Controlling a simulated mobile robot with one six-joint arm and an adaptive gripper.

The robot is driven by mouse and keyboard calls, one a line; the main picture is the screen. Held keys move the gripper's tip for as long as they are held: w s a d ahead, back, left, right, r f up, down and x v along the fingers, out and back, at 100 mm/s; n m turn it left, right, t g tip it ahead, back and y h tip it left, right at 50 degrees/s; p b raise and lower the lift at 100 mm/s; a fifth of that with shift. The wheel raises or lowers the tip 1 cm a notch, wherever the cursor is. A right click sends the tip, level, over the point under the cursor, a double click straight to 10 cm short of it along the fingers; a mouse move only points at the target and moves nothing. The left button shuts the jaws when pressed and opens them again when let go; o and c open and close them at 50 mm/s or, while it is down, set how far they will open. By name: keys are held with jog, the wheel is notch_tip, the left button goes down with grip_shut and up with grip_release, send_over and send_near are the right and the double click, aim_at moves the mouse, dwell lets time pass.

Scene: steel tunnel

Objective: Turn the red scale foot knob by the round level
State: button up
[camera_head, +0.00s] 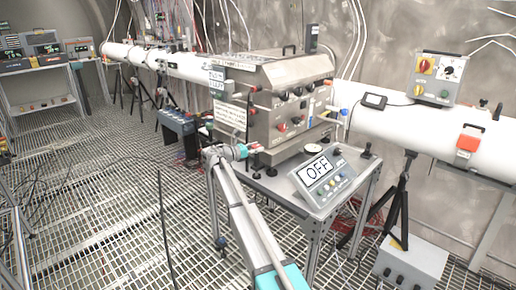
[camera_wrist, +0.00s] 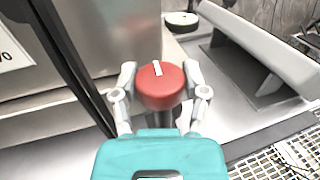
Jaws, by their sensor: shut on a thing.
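The red scale foot knob (camera_wrist: 158,92) is a round red cap with a white pointer mark, in the middle of the wrist view. My gripper (camera_wrist: 160,82) has one finger on each side of it and is shut on it. In the head view, my gripper (camera_head: 250,150) is at the front left corner of the scale below the steel instrument box; the knob is too small there to make out clearly. The round level (camera_wrist: 181,20) is a small disc with a dark rim, beyond the knob in the wrist view.
A sloped console (camera_head: 318,174) reading OFF stands at the table's right front. The steel box (camera_head: 290,105) rises just behind my gripper. The grey table (camera_head: 268,184) has its edge close by. A white pipe (camera_head: 395,122) runs behind. Grating floor lies open at left.

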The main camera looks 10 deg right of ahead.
jog(key=shift+w+a+g, duration=0.1)
jog(key=shift+w+g, duration=0.05)
jog(key=shift+g, duration=0.15)
jog(key=o, duration=1.1)
jog(key=shift+o, duration=0.3)
jog(key=v, duration=1.2)
jog(key=shift+f, duration=0.1)
